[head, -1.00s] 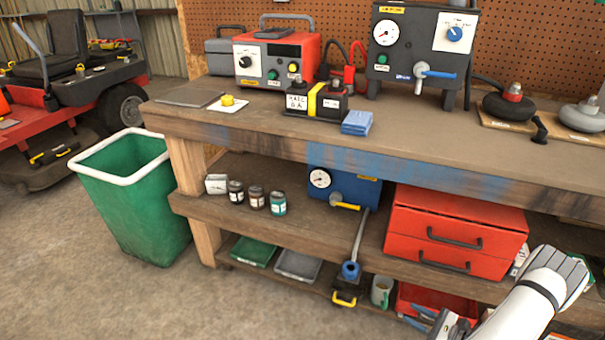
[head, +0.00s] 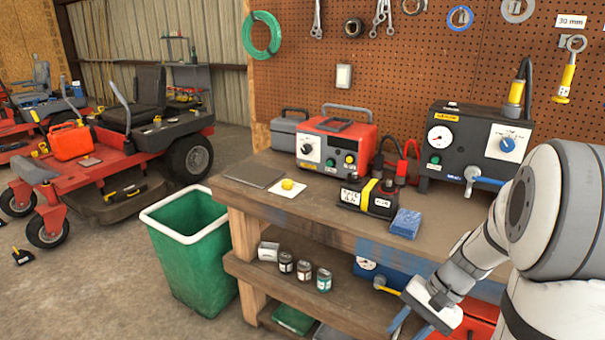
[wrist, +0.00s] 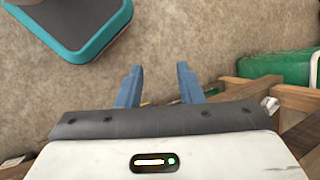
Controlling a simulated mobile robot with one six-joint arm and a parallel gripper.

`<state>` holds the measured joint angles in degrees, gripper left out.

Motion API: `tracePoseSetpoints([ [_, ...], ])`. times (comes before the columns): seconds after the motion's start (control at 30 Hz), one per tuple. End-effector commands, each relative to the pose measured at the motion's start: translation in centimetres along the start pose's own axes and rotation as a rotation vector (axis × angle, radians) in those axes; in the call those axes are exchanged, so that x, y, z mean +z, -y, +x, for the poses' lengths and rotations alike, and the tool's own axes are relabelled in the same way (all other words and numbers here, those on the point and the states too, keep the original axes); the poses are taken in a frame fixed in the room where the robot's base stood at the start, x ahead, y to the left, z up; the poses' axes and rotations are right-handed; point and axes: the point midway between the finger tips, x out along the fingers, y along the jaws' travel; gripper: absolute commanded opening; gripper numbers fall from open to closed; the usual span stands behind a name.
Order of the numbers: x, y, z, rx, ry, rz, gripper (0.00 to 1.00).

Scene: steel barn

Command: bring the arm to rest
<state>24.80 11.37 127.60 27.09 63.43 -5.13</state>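My arm is on the right of the head view, in front of the workbench (head: 340,215), bent with its end pointing down. My gripper (head: 410,327) is low at the bottom edge of the head view, partly cut off. In the wrist view my gripper (wrist: 160,84) shows two blue fingers apart with nothing between them. Beyond the fingers lie concrete floor and part of the bench's wooden frame (wrist: 297,103).
A green bin (head: 190,255) stands left of the bench and also shows in the wrist view (wrist: 258,68). The bench top holds a red charger (head: 337,140), a battery (head: 368,197) and a black gauge unit (head: 465,150). A red mower (head: 100,150) stands at the left.

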Motion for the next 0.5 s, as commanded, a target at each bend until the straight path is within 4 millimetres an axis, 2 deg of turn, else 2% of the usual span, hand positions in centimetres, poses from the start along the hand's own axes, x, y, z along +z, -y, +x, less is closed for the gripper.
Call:
tracePoseSetpoints([
  [0.03,2.2,1.2,-1.9,0.047,-0.041,-0.067,0.33],
  [0.2,7.5,3.0,-5.4,0.191,-0.17,-0.268,0.33],
  [0.4,12.8,4.2,-9.1,0.32,-0.336,-0.497,0.33],
  [0.5,14.6,4.4,-10.4,0.361,-0.406,-0.585,0.33],
])
